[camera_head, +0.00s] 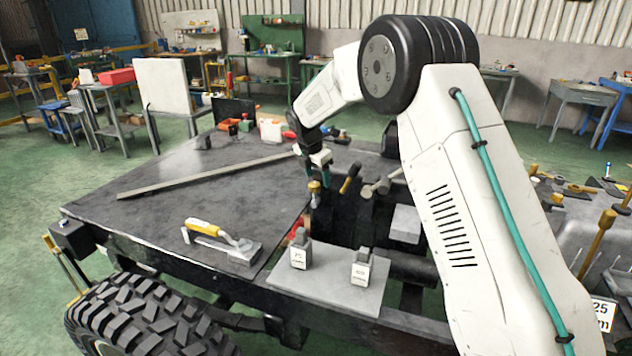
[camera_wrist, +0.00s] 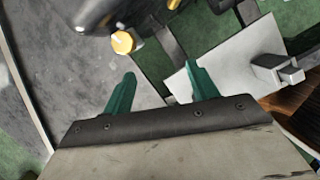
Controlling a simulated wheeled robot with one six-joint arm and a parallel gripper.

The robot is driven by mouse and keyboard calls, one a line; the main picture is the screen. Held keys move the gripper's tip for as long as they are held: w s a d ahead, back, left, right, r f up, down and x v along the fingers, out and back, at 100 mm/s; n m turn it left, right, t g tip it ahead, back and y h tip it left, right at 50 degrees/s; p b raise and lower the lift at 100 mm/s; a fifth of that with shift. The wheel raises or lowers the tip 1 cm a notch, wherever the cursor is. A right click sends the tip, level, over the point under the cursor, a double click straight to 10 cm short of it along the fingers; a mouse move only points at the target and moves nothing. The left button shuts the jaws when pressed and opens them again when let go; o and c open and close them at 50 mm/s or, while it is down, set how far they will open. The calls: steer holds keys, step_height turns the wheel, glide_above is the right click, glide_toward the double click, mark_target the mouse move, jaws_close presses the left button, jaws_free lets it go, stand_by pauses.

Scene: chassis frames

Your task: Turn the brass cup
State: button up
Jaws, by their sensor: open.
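The brass cup (camera_head: 314,187) is a small gold-coloured cap on a dark upright part, by the inner edge of the dark chassis deck. In the wrist view the brass cup (camera_wrist: 124,42) shows as a round yellow piece at the end of a black body, beyond the fingertips and nearer the left finger. My gripper (camera_head: 319,175) is just above the cup in the head view and partly overlaps it there. In the wrist view my gripper (camera_wrist: 161,70) has its two green fingers spread apart with nothing between them.
A yellow-handled tool (camera_head: 222,238) and a long bar (camera_head: 205,177) lie on the dark deck (camera_head: 150,215). Two grey labelled blocks, one left (camera_head: 300,250) and one right (camera_head: 361,268), stand on a light plate (camera_head: 325,283). Hammer-like tools (camera_head: 380,187) stand right of the cup.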

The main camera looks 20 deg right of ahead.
mark_target(314, 184)
steer(key=w+f+n, duration=0.1)
steer(key=w+f, duration=0.1)
steer(key=w+f+n+t, duration=0.1)
steer(key=w+f+n, duration=0.1)
steer(key=w+f, duration=0.1)
steer(key=w+d+f+n, duration=0.1)
steer(key=w+f, duration=0.1)
steer(key=w, duration=0.1)
steer(key=shift+f+n, duration=0.3)
steer(key=shift+n, duration=0.1)
steer(key=shift+c, duration=0.3)
steer(key=c, duration=0.9)
